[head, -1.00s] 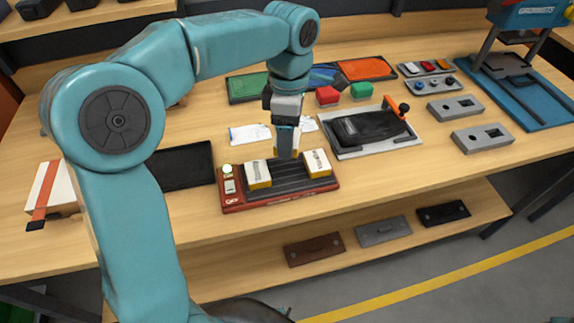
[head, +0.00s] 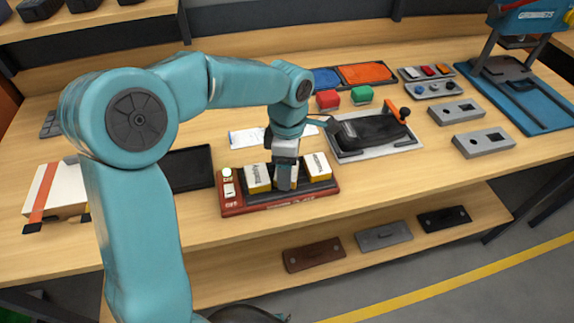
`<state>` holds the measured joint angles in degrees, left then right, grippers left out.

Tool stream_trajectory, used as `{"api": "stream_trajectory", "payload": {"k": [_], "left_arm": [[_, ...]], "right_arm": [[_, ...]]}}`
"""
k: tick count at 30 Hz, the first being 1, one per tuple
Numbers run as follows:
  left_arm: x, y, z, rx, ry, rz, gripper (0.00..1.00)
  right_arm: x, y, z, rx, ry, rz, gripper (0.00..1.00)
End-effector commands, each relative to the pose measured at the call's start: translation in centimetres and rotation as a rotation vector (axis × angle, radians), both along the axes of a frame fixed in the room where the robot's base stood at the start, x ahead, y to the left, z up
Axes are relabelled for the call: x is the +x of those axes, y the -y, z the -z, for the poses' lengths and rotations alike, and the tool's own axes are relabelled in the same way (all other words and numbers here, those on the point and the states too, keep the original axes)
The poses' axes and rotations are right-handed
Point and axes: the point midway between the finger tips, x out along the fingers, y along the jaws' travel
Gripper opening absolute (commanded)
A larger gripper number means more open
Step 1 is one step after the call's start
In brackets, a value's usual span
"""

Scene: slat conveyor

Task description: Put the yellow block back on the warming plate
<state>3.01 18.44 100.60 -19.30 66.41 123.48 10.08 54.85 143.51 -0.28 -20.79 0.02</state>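The warming plate (head: 232,206) has a red base, a dark ribbed top and a light-coloured switch panel at its left end. One yellow block with a white top (head: 257,178) sits on its left part and another (head: 317,167) on its right part. My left gripper (head: 286,177) reaches down between these two, over the middle of the plate. It is shut on a third yellow block (head: 283,189), mostly hidden by the fingers. I cannot tell whether that block touches the plate. My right gripper is not in view.
A black tray (head: 188,169) lies left of the plate, with a white box with an orange strap (head: 56,190) farther left. White paper (head: 249,136) lies behind. A clamp board with a black pouch (head: 372,131) stands at the right. The table in front is clear.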

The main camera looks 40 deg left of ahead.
Motion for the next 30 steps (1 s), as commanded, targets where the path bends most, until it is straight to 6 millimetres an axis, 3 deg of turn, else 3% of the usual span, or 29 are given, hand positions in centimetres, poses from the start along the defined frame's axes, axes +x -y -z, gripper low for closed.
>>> {"api": "stream_trajectory", "payload": {"k": [1, 3, 14, 24, 30], "left_arm": [[0.0, 0.0, 0.1, 0.0, 0.0, 0.0, 0.79], [0.0, 0.0, 0.1, 0.0, 0.0, 0.0, 0.95], [0.1, 0.0, -0.7, 0.0, 0.001, 0.0, 0.95], [0.8, -0.3, -8.0, 0.0, 0.004, 0.0, 0.95], [1.0, -0.5, -11.3, 0.0, 0.001, -0.001, 0.95]], "right_arm": [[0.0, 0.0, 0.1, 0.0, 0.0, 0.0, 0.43], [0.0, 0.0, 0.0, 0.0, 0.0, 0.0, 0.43], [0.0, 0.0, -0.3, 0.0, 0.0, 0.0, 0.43], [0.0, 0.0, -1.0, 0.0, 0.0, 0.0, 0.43], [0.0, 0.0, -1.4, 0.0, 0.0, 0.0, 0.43]]}}
